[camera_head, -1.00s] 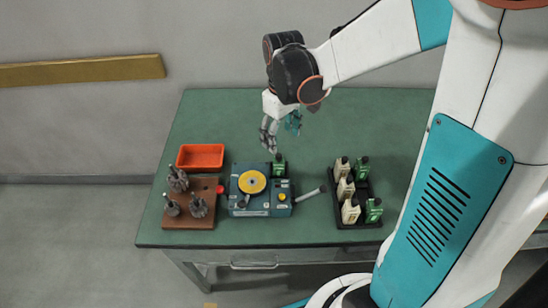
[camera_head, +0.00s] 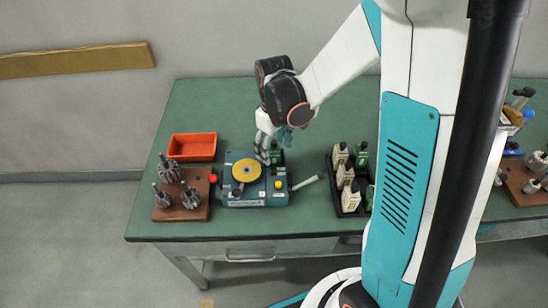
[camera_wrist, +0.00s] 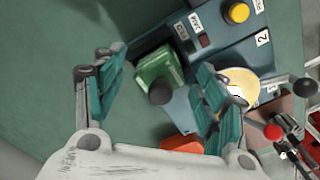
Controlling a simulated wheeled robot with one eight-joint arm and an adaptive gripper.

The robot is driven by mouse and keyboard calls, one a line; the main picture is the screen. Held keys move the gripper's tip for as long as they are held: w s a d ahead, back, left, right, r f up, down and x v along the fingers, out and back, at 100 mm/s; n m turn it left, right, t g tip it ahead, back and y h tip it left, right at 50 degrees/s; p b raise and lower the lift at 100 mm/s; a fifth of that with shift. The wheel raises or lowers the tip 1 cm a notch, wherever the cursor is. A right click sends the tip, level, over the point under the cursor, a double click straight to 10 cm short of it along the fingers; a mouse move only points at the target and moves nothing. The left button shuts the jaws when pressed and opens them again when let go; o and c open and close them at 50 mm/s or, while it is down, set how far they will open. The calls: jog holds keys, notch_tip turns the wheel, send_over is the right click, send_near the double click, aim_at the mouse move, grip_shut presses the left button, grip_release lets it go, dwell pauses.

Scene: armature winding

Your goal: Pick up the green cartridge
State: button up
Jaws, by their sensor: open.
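A green cartridge (camera_head: 277,156) stands at the back of the blue winding machine (camera_head: 256,199). My gripper (camera_head: 264,153) is just above and beside it, and partly hides it. In the wrist view the same cartridge (camera_wrist: 158,66) with its dark round cap lies between the two spread fingers of my gripper (camera_wrist: 160,70). Gaps show on both sides; the right finger is closer. The gripper is open and empty. Another green cartridge (camera_head: 361,154) stands in the black tray (camera_head: 354,211) at the right, among cream ones.
An orange bin (camera_head: 192,147) sits at the back left. A brown board (camera_head: 181,214) with several armatures lies in front of it. A grey rod (camera_head: 308,182) sticks out from the machine's right side. Another brown board (camera_head: 524,184) stands at the far right. The table behind the machine is clear.

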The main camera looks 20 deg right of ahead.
jog(key=c, duration=1.3)
jog(key=shift+o, duration=0.2)
jog(key=shift+r, duration=0.1)
notch_tip(320, 180, up, 20)
jog(key=p, duration=0.6)
jog(key=shift+p, duration=0.4)
jog(key=shift+c, duration=0.2)
